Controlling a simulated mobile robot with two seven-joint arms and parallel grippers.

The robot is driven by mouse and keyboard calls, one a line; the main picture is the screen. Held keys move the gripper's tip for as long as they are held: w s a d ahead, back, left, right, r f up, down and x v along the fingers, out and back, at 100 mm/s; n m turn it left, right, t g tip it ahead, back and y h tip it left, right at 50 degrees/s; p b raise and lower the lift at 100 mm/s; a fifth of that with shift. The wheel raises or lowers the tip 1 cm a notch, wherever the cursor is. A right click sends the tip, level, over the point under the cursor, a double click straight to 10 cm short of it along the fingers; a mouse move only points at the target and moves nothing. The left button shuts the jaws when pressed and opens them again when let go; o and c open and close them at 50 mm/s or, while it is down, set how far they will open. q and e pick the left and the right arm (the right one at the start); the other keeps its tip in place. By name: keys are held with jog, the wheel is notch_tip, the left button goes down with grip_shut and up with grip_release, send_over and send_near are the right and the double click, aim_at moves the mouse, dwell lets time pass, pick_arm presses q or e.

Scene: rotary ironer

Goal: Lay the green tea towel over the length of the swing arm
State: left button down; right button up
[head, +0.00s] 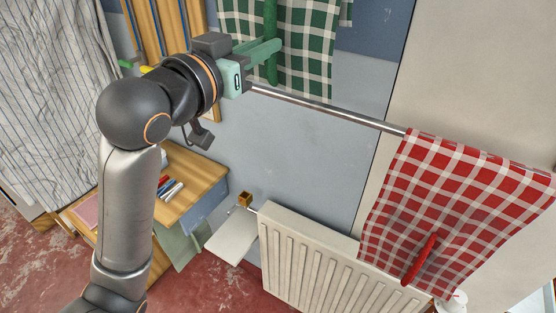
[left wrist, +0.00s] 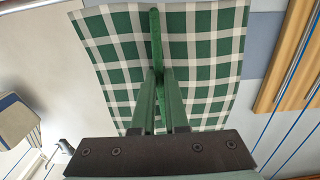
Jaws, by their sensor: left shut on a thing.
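The green and white checked tea towel (head: 312,48) hangs at the top of the head view, its upper part cut off. It spreads wide in the left wrist view (left wrist: 205,75). My left gripper (head: 272,50) is shut on the towel's upright green strip (head: 271,14); the fingers pinch the strip in the left wrist view (left wrist: 159,78). The swing arm (head: 325,108) is a thin metal rod sloping down to the right. Its left end lies close below my gripper and the towel's lower edge; I cannot tell whether they touch. My right gripper is not in view.
A red checked towel (head: 452,205) with a red strip hangs over the rod's right end. A white radiator (head: 310,262) stands below. A wooden bench (head: 190,185) with pens is at lower left. Striped cloth (head: 45,90) hangs at left. The rod's middle is bare.

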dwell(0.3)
pick_arm(q)
jog(key=v, duration=0.8)
dwell(0.4)
dwell(0.3)
jog(key=w+a+f+n+t+y, duration=0.2)
jog(key=w+a+f+n+y, duration=0.15)
jog(key=a+f+y, duration=0.35)
jog(key=s+a+f+n+y, duration=0.1)
jog(key=s+a+f+n, duration=0.1)
jog(key=f, duration=0.8)
jog(key=s+a+f+n+t+y, duration=0.1)
jog(key=s+a+f, duration=0.4)
jog(key=f, duration=0.5)
jog(key=a+y, duration=0.1)
jog(key=a, duration=0.1)
jog(key=shift+a+n+y, duration=0.3)
jog(key=shift+a+n, duration=0.05)
